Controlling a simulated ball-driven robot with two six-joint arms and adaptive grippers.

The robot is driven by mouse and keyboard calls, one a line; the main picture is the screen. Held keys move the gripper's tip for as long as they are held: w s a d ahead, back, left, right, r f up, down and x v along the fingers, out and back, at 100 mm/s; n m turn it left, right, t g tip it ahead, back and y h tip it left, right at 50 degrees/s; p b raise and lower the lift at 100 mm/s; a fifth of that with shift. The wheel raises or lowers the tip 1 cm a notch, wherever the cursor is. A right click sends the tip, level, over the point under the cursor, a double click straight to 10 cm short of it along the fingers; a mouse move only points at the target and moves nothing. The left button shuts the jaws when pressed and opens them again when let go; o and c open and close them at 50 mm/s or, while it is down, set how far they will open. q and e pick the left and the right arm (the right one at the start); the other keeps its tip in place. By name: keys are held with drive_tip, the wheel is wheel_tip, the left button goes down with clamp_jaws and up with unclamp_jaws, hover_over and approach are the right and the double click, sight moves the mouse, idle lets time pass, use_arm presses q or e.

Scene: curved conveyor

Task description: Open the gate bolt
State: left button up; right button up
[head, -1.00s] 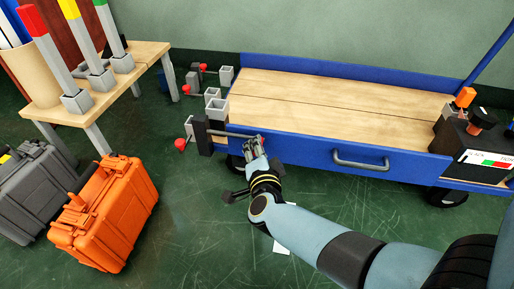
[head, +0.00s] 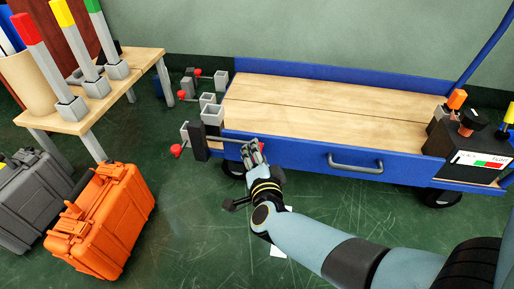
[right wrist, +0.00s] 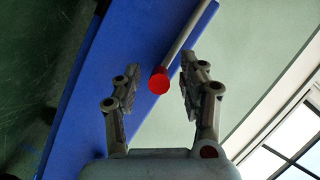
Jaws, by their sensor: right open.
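The gate bolt is a grey rod (head: 230,137) along the blue front side of the cart, at its left end by a dark post. In the right wrist view the rod (right wrist: 190,35) ends in a red knob (right wrist: 160,82). In the right wrist view my right gripper (right wrist: 158,90) is open, with one finger on each side of the knob and a gap visible on the left. My left gripper is out of view.
The cart has a wooden deck (head: 330,102) and a grey handle (head: 355,163). Other red-knobbed rods (head: 176,151) and square grey sockets (head: 212,115) stand at its left end. An orange case (head: 100,220) and grey case (head: 30,200) stand at left. A black box (head: 465,145) is at right.

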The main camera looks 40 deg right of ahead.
drive_tip(key=v, duration=0.7)
idle(0.3)
